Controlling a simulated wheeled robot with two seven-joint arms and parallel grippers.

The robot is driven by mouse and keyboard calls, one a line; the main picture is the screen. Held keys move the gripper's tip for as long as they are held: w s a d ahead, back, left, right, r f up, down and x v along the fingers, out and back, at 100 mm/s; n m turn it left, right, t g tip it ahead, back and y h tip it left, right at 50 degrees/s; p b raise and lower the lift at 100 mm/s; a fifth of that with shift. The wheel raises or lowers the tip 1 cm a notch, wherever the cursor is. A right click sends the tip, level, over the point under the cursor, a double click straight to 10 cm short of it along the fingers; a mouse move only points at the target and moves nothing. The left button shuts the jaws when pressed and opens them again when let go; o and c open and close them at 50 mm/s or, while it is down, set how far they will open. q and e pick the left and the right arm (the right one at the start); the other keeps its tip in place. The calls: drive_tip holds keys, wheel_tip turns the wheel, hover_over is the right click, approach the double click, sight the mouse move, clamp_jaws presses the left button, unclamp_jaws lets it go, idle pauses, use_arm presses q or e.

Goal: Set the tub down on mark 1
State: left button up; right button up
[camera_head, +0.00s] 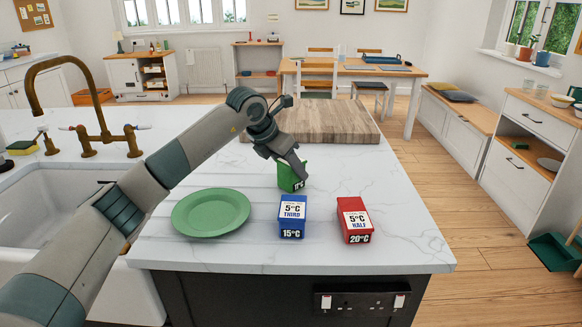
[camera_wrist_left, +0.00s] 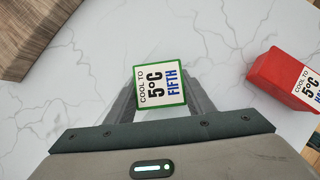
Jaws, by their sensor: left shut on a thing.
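My left gripper (camera_head: 296,168) is shut on a green tub (camera_head: 291,180) over the white marble worktop (camera_head: 390,240). In the left wrist view the green tub (camera_wrist_left: 160,85) sits between the two fingers, and its white label reads COOL TO 5°C FIFTH. I cannot tell whether it touches the worktop. A blue tub (camera_head: 291,218) labelled 5°C THIRD and 15°C stands nearer the front edge. A red tub (camera_head: 355,220) labelled 5°C HALF and 20°C stands to its right, and also shows in the left wrist view (camera_wrist_left: 290,80). I cannot make out a numbered mark. My right gripper is not in view.
A green plate (camera_head: 210,212) lies left of the blue tub. A wooden board (camera_head: 325,121) lies behind the green tub. A sink (camera_head: 40,195) with a brass tap (camera_head: 95,135) is at the left. The worktop right of the red tub is clear.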

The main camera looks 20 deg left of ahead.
use_arm(q)
drive_tip(key=o, duration=1.3)
drive_tip(key=shift+s+a+r, duration=0.1)
drive_tip(key=shift+s+r, duration=0.1)
drive_tip(key=shift+r, duration=0.2)
drive_tip(key=b+v, duration=0.1)
drive_tip(key=v, duration=1)
drive_tip(key=shift+r, duration=0.1)
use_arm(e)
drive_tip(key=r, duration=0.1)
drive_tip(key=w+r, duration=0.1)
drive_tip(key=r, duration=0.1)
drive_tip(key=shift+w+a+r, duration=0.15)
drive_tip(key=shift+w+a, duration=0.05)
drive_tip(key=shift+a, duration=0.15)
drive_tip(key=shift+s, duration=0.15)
